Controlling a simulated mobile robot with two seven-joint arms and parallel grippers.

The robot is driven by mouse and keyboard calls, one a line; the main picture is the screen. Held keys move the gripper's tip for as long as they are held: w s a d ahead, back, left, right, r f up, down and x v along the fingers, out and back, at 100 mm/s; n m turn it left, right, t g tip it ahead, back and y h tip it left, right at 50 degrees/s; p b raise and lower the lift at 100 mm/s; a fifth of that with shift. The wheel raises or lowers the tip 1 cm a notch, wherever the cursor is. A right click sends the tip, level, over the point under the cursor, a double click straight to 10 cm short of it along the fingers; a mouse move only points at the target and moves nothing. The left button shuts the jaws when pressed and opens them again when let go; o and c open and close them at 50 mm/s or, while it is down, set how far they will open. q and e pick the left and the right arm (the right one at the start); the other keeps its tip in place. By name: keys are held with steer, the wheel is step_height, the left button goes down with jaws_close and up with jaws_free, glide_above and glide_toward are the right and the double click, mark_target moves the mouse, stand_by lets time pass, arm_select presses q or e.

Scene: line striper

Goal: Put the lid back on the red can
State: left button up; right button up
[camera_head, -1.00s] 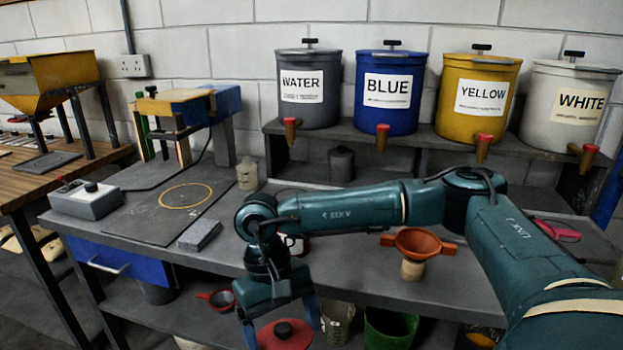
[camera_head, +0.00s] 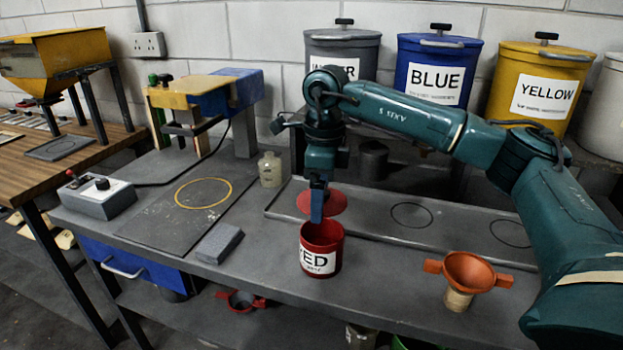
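The red can (camera_head: 321,262) stands upright on the grey bench, its label reading "ED" in part, with its top open. The round red lid (camera_head: 335,203) is above and slightly behind the can's rim, apart from it in the picture. My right gripper (camera_head: 317,212) points down and is shut on the lid; its blue finger hides the lid's knob and part of the disc. How far the lid is above the can is hard to tell. My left gripper is out of view.
An orange funnel (camera_head: 468,270) stands at the right of the bench. A grey tray (camera_head: 450,235) lies behind the can. A grey block (camera_head: 219,243) and a small pale bottle (camera_head: 270,170) are to the left. Labelled buckets, including the blue one (camera_head: 433,75), stand at the back.

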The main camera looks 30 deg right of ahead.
steer(key=shift+w+d+r, duration=0.1)
steer(key=shift+w, duration=0.05)
steer(key=shift+f+b, duration=0.55)
steer(key=shift+f, duration=0.05)
step_height(320, 180, down, 2)
steer(key=shift+f+b, duration=0.2)
steer(key=shift+b, duration=0.75)
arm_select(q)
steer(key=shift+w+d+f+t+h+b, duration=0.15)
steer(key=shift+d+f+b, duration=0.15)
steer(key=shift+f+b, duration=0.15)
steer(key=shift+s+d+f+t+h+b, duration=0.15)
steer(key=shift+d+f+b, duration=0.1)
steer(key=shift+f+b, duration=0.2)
arm_select(e)
step_height(320, 180, down, 3)
steer(key=shift+r, duration=0.15)
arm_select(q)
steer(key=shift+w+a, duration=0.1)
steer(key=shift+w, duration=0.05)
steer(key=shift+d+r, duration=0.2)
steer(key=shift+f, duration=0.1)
